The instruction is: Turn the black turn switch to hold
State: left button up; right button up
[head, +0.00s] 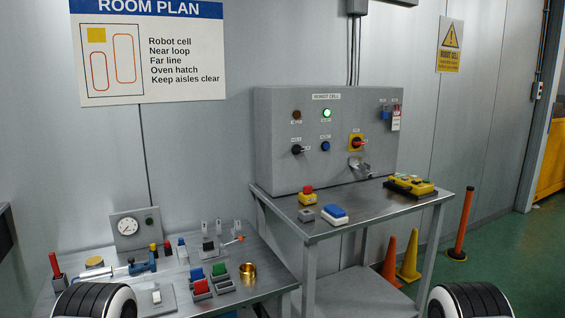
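The black turn switch (297,149) is on the left part of the front of the grey robot cell panel (270,122). Its small handle appears to point to the right. The labels by it are too small to read. No gripper is near the switch, and neither of my grippers shows in the head view.
A metal table (364,214) under the panel bears a red-topped yellow button box (307,197), a blue-and-white box (334,215) and a yellow pendant (411,186). A lower bench (262,302) at left holds several small parts. Orange and yellow cones (410,257) stand at right.

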aim_at(297, 149)
jog(key=i+l, duration=0.4)
jog(key=l, duration=0.2)
jog(key=i+l+z, duration=0.15)
jog(key=i+l, duration=0.25)
jog(key=l, duration=0.2)
